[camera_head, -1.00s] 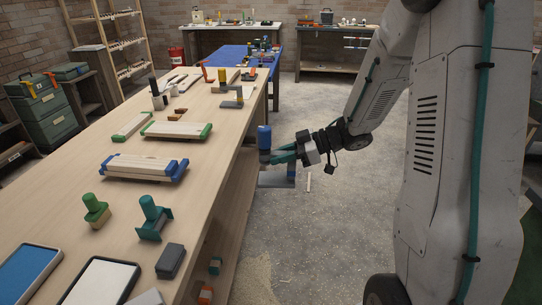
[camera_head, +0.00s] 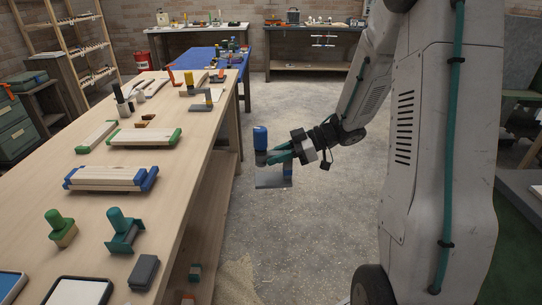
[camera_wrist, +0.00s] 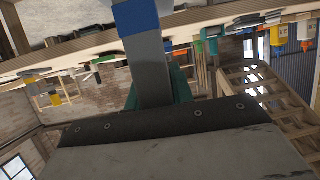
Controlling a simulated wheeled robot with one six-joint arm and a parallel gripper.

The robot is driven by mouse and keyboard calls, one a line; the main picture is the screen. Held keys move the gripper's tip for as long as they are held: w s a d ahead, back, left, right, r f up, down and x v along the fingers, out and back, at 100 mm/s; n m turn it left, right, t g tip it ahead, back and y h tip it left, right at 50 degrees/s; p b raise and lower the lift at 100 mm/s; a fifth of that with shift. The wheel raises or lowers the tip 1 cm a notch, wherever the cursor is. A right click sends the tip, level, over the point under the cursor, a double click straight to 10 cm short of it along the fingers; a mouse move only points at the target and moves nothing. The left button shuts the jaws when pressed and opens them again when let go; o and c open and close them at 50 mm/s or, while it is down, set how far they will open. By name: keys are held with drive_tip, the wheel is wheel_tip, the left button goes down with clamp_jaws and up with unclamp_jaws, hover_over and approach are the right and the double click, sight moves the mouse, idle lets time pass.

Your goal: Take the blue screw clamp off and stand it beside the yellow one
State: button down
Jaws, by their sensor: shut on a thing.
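The blue screw clamp (camera_head: 260,138) has a blue handle and a grey metal body. My gripper (camera_head: 278,156), with teal fingers, is shut on it. It is held in the air over the floor, to the right of the bench edge and apart from it. In the wrist view the clamp's grey bar with a blue band (camera_wrist: 134,17) runs up between the teal fingers. The yellow screw clamp (camera_head: 190,78), yellow on top with a grey body, stands toward the far right end of the wooden bench (camera_head: 185,160).
Glued board stacks with blue ends (camera_head: 110,178) and green ends (camera_head: 145,137) lie on the bench. A green-handled tool (camera_head: 62,228) and a teal one (camera_head: 124,230) stand nearer. An orange clamp (camera_head: 171,75) is near the yellow one.

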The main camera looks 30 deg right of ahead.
drive_tip(key=shift+s+d+r, duration=0.1)
drive_tip(key=shift+s+d, duration=0.2)
drive_tip(key=shift+d, duration=0.45)
drive_tip(key=shift+s+d+f, duration=0.1)
drive_tip(key=shift+s+d, duration=0.25)
drive_tip(key=shift+d, duration=0.35)
drive_tip(key=shift+s+d+r, duration=0.1)
drive_tip(key=shift+s+d, duration=0.2)
drive_tip(key=shift+d, duration=0.45)
drive_tip(key=shift+r, duration=0.1)
drive_tip(key=shift+r, duration=2.4)
